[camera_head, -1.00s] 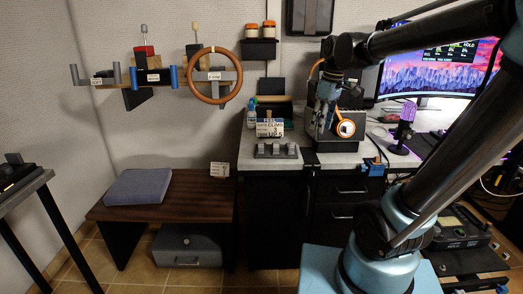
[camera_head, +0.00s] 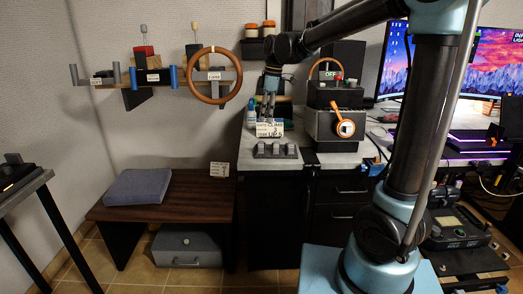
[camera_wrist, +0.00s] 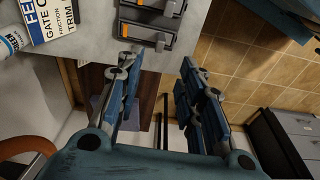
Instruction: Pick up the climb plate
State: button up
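A white plate (camera_head: 270,130) whose lettering appears to include CLIMB stands at the counter's back left in the head view. My gripper (camera_head: 268,112) points down just above or behind it; I cannot tell which. In the wrist view my gripper (camera_wrist: 158,75) is open, with nothing between its fingers.
A white bottle (camera_head: 251,117) stands left of the plate. A low wooden bench (camera_head: 185,190) is at left.

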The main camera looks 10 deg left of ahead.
aim_at(261, 143)
jog(key=f, duration=0.4)
jog(key=a+f, duration=0.1)
jog(key=f, duration=0.3)
jog(key=a+f, duration=0.1)
jog(key=f, duration=0.4)
jog(key=shift+s, duration=0.15)
grip_shut()
